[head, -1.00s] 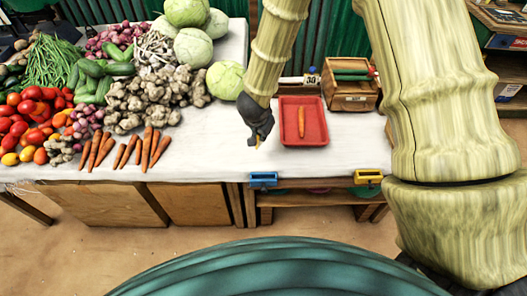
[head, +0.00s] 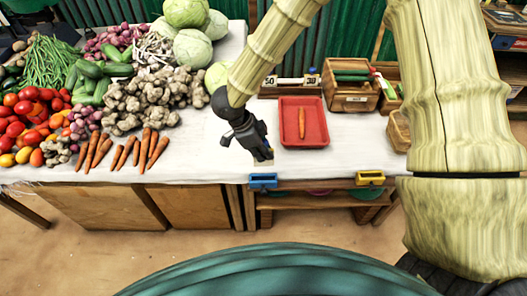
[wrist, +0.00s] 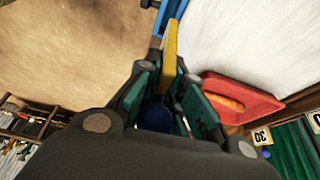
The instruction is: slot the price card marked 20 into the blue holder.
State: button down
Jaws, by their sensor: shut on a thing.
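My gripper (head: 258,152) is shut on a small card (head: 264,158), just above the table's front edge. In the wrist view the card (wrist: 170,48) shows as a narrow yellow strip standing between the fingers; no number can be read on it. The blue holder (head: 263,181) is fixed at the table's front edge, just below the card in the head view. Part of the blue holder (wrist: 173,10) also shows at the top of the wrist view, behind the card's far end. The card looks apart from the holder, though the exact gap cannot be told.
A yellow holder (head: 370,178) sits farther right along the same edge. A red tray (head: 317,140) with a carrot lies right of my gripper. A card rack (head: 290,84) and wooden boxes (head: 351,98) stand behind. Vegetables fill the left; white cloth near the gripper is clear.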

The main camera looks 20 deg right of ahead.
aim_at(265, 166)
jog(key=shift+f, duration=0.15)
jog(key=shift+f+b, duration=2.7)
jog(key=shift+b, duration=0.2)
jog(key=shift+f, duration=0.2)
jog(key=shift+f+b, duration=0.4)
jog(key=shift+f, duration=0.9)
